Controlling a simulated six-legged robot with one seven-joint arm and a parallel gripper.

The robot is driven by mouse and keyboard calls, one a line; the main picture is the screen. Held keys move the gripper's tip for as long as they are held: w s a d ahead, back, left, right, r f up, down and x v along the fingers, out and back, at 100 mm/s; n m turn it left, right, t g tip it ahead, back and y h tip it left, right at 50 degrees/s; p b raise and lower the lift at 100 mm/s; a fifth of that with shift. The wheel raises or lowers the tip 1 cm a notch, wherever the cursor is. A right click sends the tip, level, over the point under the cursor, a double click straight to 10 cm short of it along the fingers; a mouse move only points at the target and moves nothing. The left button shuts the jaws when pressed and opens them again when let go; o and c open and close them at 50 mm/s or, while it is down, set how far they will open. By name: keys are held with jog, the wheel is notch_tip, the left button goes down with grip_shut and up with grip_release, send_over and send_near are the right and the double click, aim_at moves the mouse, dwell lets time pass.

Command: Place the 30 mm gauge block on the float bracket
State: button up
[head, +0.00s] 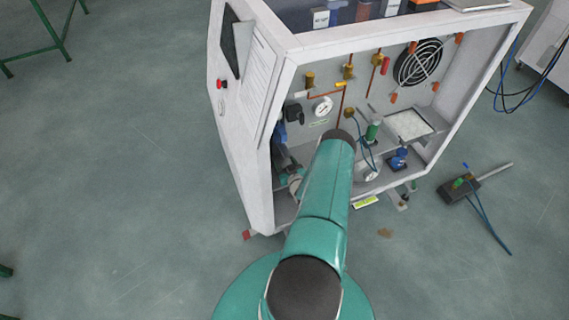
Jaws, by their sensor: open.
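My teal arm (322,195) reaches from the bottom of the head view up to the open front of a white cabinet. Its dark upper joint (338,137) is in front of the cabinet's inside. I cannot make out my gripper; the arm hides part of the space behind it. I cannot single out the 30 mm gauge block or the float bracket at this size. Inside the cabinet, a green cylinder (373,131) stands beside a light flat tray (410,125), and a small blue part (398,158) sits on the lower shelf.
The white cabinet (262,165) has a gauge (322,108), brass fittings and a fan (418,63) on its back wall. A dark tool with a blue cable (460,189) lies on the floor at right.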

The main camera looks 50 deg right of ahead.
jog(key=shift+r, duration=0.2)
jog(key=v, duration=1.2)
jog(key=shift+d, duration=0.1)
